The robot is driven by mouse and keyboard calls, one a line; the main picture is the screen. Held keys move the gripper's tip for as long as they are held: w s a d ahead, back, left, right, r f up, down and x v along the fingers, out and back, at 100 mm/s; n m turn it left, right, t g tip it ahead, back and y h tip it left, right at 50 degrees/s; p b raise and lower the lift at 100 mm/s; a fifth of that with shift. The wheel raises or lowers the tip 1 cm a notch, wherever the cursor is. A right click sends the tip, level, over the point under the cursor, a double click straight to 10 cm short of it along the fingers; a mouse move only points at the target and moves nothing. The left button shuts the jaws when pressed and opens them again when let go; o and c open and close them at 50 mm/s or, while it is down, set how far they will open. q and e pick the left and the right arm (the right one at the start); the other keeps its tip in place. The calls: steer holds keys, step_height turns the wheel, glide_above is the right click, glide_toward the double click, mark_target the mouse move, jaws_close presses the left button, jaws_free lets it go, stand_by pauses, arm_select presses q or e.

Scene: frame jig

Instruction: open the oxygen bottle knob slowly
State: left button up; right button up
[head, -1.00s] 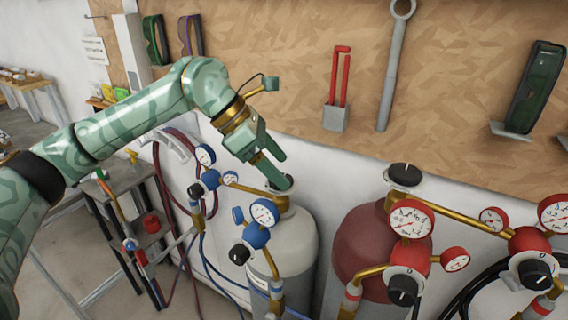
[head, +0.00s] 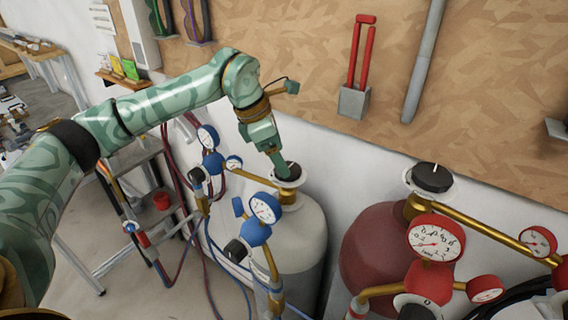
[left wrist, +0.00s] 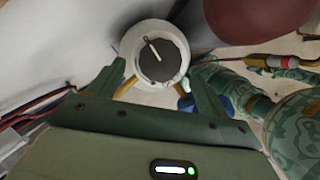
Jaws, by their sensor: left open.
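The grey-white bottle (head: 300,238) with blue regulators stands in the middle of the head view. Its black round knob (head: 290,172) sits on top within a pale collar. My left gripper (head: 278,164) comes down at the knob from the upper left and hides part of it. In the left wrist view the knob (left wrist: 160,61) shows a white pointer line tilted to the upper left. The open green fingers (left wrist: 160,82) lie to either side below it, with the knob ahead between them. I cannot tell whether they touch it. My right gripper is not in view.
A dark red bottle (head: 375,243) with its own black knob (head: 432,178) and red gauges (head: 436,238) stands to the right. Blue gauges (head: 264,208) and hoses are in front of the pale bottle.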

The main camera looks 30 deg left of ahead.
arm_select(q)
steer(key=shift+x, duration=1.25)
steer(key=shift+w+d+f, duration=0.1)
steer(key=shift+f, duration=0.25)
steer(key=c, duration=1)
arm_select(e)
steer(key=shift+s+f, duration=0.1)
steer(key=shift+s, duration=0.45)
arm_select(q)
steer(key=shift+r+n, duration=0.1)
steer(key=shift+n, duration=0.2)
steer(key=shift+n+t+y+p, duration=0.4)
steer(key=shift+n+p, duration=0.1)
steer(key=shift+n, duration=0.3)
steer(key=shift+d+n+t+y+p, duration=0.2)
steer(key=shift+n+t+y+p, duration=0.25)
steer(key=shift+n, duration=1.35)
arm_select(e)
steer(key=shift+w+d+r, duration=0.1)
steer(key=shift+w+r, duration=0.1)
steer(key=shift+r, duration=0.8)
